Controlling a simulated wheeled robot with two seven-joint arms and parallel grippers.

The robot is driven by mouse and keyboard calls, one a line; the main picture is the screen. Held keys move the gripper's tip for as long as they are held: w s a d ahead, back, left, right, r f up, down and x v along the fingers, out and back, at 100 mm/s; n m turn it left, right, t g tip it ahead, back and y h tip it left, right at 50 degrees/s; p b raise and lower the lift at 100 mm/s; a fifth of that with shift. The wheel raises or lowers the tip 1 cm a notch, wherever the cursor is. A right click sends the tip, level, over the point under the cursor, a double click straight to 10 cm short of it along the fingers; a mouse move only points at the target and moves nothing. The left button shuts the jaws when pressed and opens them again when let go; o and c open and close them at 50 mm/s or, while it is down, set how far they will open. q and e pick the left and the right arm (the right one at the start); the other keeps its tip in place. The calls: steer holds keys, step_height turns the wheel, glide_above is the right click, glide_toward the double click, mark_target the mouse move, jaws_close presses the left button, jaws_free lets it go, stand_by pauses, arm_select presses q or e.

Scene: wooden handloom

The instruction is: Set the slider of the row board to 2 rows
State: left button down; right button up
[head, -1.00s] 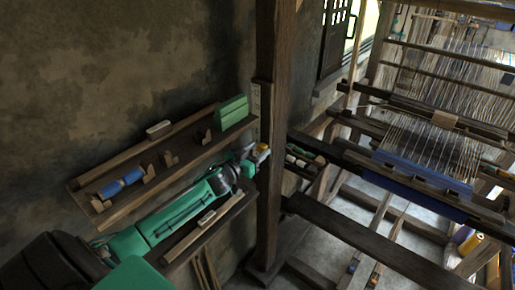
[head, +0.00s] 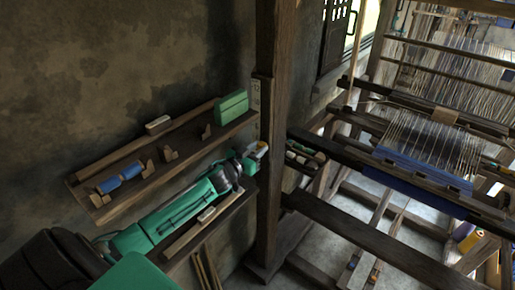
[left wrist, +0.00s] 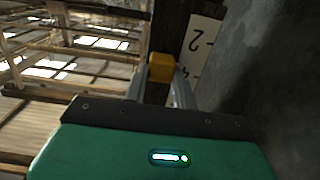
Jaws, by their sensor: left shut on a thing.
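The row board (left wrist: 203,42) is a pale strip with dark numbers on the dark wooden post; its upper part also shows in the head view (head: 256,95). In the left wrist view a 2 shows on it, with a 4 partly visible below. The slider (left wrist: 161,67) is a small yellow-orange block beside the strip. My left gripper (left wrist: 160,88) is shut on it, one grey finger on each side. In the head view my left gripper (head: 261,151) is at the post. Which mark the slider lines up with is hard to tell. My right gripper is out of view.
An upper wall shelf (head: 160,170) holds a blue spool (head: 121,176) and green blocks (head: 232,106). My left arm passes between it and a lower shelf (head: 210,222). The loom (head: 420,165) stands right of the post (head: 271,190).

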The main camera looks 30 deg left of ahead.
arm_select(q)
step_height(320, 180, down, 4)
steer(key=shift+r+b, duration=0.25)
steer(key=shift+b, duration=0.55)
steer(key=c, duration=1.1)
jaws_free()
steer(key=shift+s+a+b, duration=0.2)
steer(key=shift+s+b, duration=0.45)
steer(key=shift+s, duration=1.65)
steer(key=shift+s+a+b, duration=0.15)
steer(key=shift+s+b, duration=0.45)
steer(key=shift+s, duration=1.7)
steer(key=shift+s+a+b, duration=0.2)
steer(key=shift+s+b, duration=0.45)
steer(key=shift+s, duration=1.65)
